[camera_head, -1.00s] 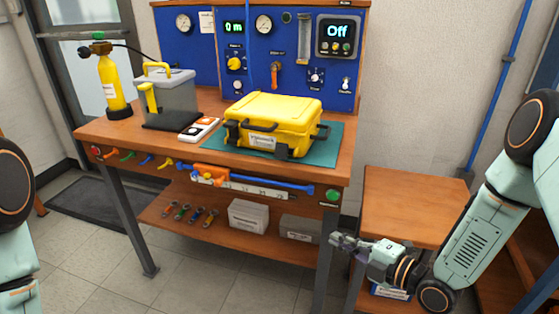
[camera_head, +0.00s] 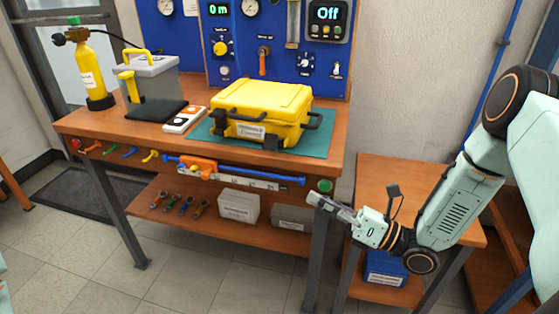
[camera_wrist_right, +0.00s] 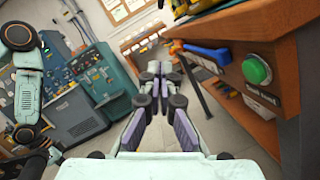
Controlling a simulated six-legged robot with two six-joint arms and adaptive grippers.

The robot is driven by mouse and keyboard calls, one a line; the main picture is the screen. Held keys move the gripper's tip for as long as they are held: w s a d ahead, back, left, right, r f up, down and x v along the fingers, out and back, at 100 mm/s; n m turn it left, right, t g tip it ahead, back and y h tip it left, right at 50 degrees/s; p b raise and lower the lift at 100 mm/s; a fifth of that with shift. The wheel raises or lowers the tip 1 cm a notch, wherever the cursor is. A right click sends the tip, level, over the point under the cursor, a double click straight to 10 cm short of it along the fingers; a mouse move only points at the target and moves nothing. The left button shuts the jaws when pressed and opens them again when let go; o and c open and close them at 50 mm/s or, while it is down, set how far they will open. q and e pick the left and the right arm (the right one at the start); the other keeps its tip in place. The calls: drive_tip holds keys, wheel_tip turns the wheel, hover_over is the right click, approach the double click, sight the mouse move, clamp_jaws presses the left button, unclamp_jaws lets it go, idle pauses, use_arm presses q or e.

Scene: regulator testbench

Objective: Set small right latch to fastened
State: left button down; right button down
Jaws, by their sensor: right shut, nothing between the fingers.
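The yellow case (camera_head: 262,103) sits closed on a green mat (camera_head: 318,143) on the workbench. Dark latches show on its front: a left latch (camera_head: 218,128) and a right latch (camera_head: 271,142). They are too small to tell fastened from unfastened. My right gripper (camera_head: 317,201) is shut and empty, below and right of the case, by the bench's front right corner. In the right wrist view its fingertips (camera_wrist_right: 153,72) are together, left of the green button (camera_wrist_right: 257,70). My left gripper is out of view.
The green button also shows in the head view (camera_head: 325,186) on the bench edge. A blue-and-orange tool (camera_head: 235,172) hangs along the front. A lower side table (camera_head: 385,178) stands right. Grey boxes (camera_head: 238,207) sit on the shelf. Free air lies in front of the case.

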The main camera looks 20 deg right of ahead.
sight(274, 142)
drive_tip(key=w+a+r+b, duration=0.1)
drive_tip(key=w+a+r, duration=0.1)
drive_tip(key=w, duration=0.1)
drive_tip(key=w+a+r+b, duration=0.1)
drive_tip(key=w, duration=0.1)
drive_tip(key=w+a+r+b, duration=0.1)
drive_tip(key=w+a+r, duration=0.1)
drive_tip(key=w, duration=0.1)
drive_tip(key=shift+w+a+r, duration=0.3)
drive_tip(key=shift+w+a, duration=0.05)
idle(0.4)
drive_tip(key=shift+s, duration=0.1)
drive_tip(key=shift+r, duration=0.1)
drive_tip(key=shift+r+m, duration=0.15)
drive_tip(key=shift+m, duration=0.35)
